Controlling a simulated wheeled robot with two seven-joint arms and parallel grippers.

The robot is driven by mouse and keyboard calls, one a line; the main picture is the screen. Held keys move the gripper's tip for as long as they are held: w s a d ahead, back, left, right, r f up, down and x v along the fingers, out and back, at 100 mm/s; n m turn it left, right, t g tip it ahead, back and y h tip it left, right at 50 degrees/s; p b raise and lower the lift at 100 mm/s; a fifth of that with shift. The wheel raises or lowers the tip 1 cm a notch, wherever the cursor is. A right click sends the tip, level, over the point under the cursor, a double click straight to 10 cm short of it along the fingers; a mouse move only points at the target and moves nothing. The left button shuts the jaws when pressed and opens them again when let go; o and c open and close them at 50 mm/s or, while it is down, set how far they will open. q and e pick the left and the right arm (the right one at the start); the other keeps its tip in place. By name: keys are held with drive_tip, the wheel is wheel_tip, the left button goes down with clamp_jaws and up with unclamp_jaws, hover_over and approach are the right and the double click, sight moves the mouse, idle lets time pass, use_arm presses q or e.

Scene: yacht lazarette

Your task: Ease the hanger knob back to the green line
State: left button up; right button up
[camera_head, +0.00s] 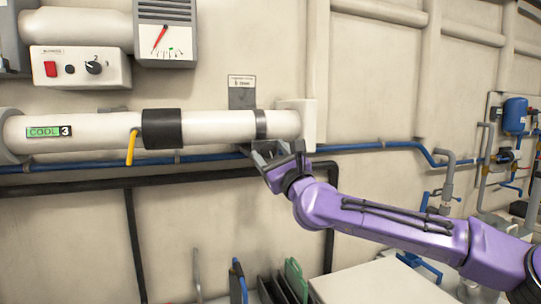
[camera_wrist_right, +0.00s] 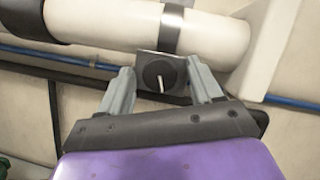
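The hanger knob (camera_wrist_right: 160,76) is a dark round knob with a white pointer line on a square dark block under the white pipe's metal band. Its pointer stands nearly upright in the wrist view. My right gripper (camera_wrist_right: 162,82) is open, with one finger on each side of the knob block; I cannot tell whether either touches it. In the head view my right gripper (camera_head: 272,155) is just below the pipe band and largely hides the knob. A gauge (camera_head: 165,32) at the top has a red needle and small green marks on its white face. My left gripper is out of view.
The white pipe (camera_head: 215,126) carries a black sleeve (camera_head: 161,128) and a yellow lever (camera_head: 131,147). A control box (camera_head: 80,67) with a red switch and black knob is above it. A blue line (camera_head: 215,157) and a black pipe (camera_head: 90,185) run below.

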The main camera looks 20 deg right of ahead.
drive_tip(key=shift+s+d+f+b, duration=0.1)
drive_tip(key=shift+s+f+b, duration=0.15)
drive_tip(key=shift+s+b, duration=0.1)
drive_tip(key=b+v, duration=0.3)
drive_tip(key=v, duration=0.6)
drive_tip(key=shift+s+b, duration=0.3)
drive_tip(key=shift+s, duration=0.05)
